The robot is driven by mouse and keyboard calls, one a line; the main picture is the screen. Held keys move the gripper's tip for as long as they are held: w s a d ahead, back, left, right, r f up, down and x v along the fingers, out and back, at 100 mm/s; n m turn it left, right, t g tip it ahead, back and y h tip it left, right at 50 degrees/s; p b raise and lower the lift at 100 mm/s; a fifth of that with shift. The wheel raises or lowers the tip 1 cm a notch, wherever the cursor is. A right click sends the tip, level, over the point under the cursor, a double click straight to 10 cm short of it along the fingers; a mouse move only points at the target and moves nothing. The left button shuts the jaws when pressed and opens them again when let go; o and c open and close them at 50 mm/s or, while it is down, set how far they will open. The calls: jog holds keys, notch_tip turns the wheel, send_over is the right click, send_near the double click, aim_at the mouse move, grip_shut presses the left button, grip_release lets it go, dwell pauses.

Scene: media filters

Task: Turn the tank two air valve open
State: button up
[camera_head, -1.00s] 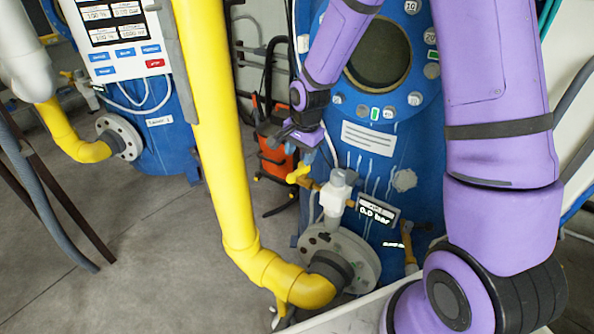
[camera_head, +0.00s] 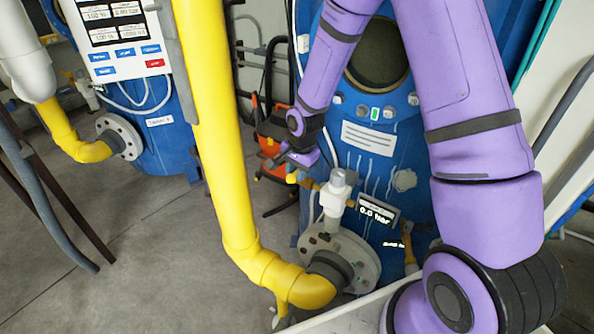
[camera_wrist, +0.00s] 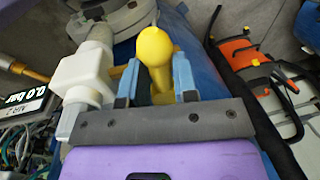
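The yellow air valve handle (camera_head: 292,177) sits on a brass fitting beside a white valve body (camera_head: 336,195), at the front of the blue tank (camera_head: 384,155). In the wrist view, the handle (camera_wrist: 154,52) points away from my palm, between two blue fingers. My gripper (camera_wrist: 155,72) is open around it, with small gaps at the sides; whether a finger touches it is unclear. In the head view, my gripper (camera_head: 300,158) is just above the handle and partly hides it. A display (camera_head: 376,211) by the valve reads 0.0 bar.
A thick yellow pipe (camera_head: 215,130) runs down left of the valve and bends into a grey flange (camera_head: 345,262). An orange object (camera_wrist: 240,60) with black straps lies right in the wrist view. Another blue tank (camera_head: 165,145) stands left. Grey floor between is open.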

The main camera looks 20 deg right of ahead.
grip_shut()
jog(key=shift+w+m, duration=0.1)
jog(key=shift+m, duration=0.2)
jog(key=w+m, duration=0.1)
jog(key=m, duration=0.4)
jog(key=w+m+h, duration=0.1)
jog(key=w+m, duration=0.1)
jog(key=m, duration=0.4)
jog(key=w+m+h, duration=0.1)
jog(key=w+m, duration=0.1)
jog(key=m, duration=0.4)
jog(key=shift+w+d, duration=0.2)
jog(key=shift+d, duration=0.2)
jog(key=shift+d+m+g, duration=0.1)
jog(key=shift+m+g, duration=0.2)
jog(key=o, duration=0.6)
grip_release()
jog(key=shift+c, duration=0.2)
